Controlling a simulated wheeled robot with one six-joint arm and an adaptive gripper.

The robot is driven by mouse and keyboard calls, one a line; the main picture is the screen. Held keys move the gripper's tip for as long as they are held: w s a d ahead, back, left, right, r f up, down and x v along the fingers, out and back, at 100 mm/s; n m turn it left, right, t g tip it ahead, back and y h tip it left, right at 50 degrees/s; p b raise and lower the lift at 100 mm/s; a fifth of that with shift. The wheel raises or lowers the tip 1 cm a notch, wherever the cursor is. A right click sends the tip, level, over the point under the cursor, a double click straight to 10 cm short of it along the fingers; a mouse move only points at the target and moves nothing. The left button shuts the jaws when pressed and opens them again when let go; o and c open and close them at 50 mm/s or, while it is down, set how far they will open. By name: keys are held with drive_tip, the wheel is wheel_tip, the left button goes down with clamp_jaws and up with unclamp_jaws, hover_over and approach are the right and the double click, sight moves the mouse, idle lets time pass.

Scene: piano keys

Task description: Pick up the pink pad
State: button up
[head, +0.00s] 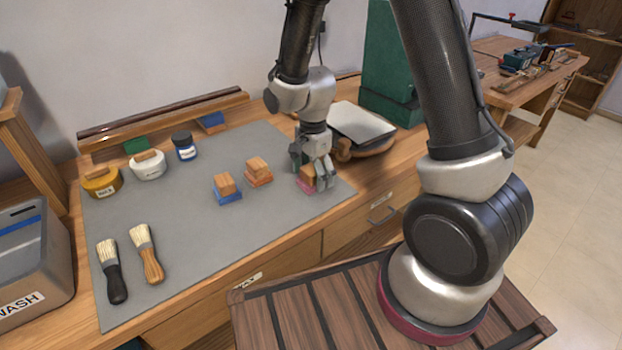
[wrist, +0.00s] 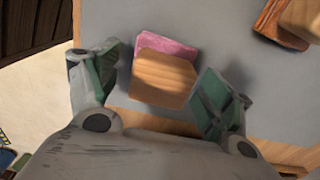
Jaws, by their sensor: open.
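The pink pad (wrist: 168,47) has a wooden block handle (wrist: 161,79) on top. It lies on the grey mat near the front right edge. In the head view the pad (head: 306,186) is partly hidden behind my gripper. My gripper (head: 316,178) is open, pointing down over the pad. In the wrist view its two fingers (wrist: 155,85) stand either side of the wooden handle, with gaps showing on both sides. I cannot tell exactly how high the fingertips are above the mat.
An orange pad (head: 258,172) and a blue pad (head: 227,189) with wooden handles lie to the left on the grey mat (head: 190,235). A scale-like device (head: 362,124) and green box (head: 390,80) stand behind right.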

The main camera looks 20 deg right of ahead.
sight(313, 168)
drive_tip(key=shift+f, duration=0.4)
drive_tip(key=c, duration=1.1)
wheel_tip(313, 168, up, 10)
drive_tip(key=shift+r, duration=0.1)
